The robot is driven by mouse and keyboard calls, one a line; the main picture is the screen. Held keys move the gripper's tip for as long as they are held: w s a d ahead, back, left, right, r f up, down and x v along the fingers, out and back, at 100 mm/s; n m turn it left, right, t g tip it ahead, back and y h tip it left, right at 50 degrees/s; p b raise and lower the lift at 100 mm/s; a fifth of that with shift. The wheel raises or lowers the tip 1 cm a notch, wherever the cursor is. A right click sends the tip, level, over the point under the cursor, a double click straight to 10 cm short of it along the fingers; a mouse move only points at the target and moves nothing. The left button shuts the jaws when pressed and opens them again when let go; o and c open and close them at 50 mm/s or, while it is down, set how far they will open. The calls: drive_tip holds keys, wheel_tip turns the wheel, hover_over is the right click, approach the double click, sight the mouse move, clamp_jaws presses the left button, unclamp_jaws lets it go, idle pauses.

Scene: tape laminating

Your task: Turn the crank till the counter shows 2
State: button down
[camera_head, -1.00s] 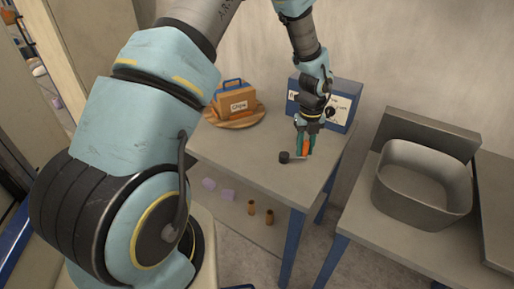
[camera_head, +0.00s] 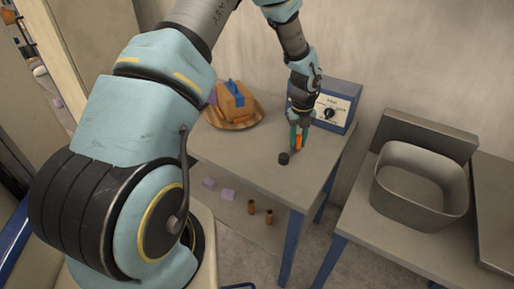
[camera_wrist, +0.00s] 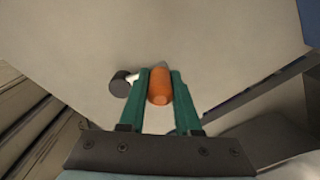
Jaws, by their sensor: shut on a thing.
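The crank shows as an orange grip (camera_wrist: 160,88) and a dark round piece (camera_wrist: 121,83), with a pale link partly visible between them in the wrist view. In the head view its dark round piece (camera_head: 284,158) stands on the table beside my gripper (camera_head: 298,145). My gripper's green fingers (camera_wrist: 160,74) are shut on the orange grip, one on each side. A blue box (camera_head: 340,106) with a white panel and dark knob stands behind, partly hidden by my arm. I see no readable counter number.
A grey bin (camera_head: 418,190) stands on the right-hand table. The table top (camera_head: 248,154) left of the crank is clear.

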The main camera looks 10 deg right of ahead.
sight(274, 152)
drive_tip(key=shift+w+a, duration=0.65)
drive_tip(key=shift+a, duration=0.05)
drive_tip(key=shift+w+a+p, duration=0.35)
drive_tip(key=shift+a, duration=0.35)
drive_tip(key=shift+w+a+p, duration=0.3)
drive_tip(key=shift+a+p, duration=0.05)
drive_tip(key=shift+a, duration=0.3)
drive_tip(key=shift+a+p, duration=0.55)
drive_tip(key=shift+a, duration=1.05)
